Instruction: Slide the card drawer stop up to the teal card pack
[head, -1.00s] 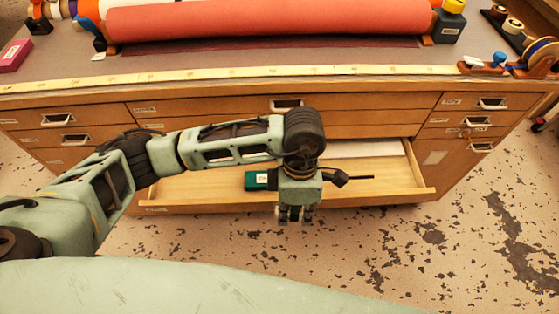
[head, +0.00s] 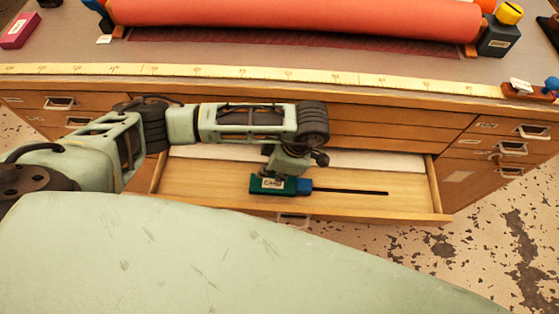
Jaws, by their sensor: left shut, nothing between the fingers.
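The teal card pack (head: 261,188), with a white label, lies in the open drawer (head: 215,180). The blue card drawer stop (head: 304,186) sits at the pack's right end, at the left end of a dark slot (head: 350,191) in the drawer floor. Stop and pack look side by side; I cannot tell whether they touch. My left gripper (head: 271,173) is shut and empty, low over the drawer by the back of the pack. Its fingertips are hard to make out. My right gripper is not in view.
The drawer's side walls and front edge (head: 410,217) bound the space, with a handle (head: 293,219) in front. A pale sheet (head: 380,160) lies at the drawer's back. The worktop edge with a yellow measuring tape (head: 400,81) overhangs behind. The drawer's right part is clear.

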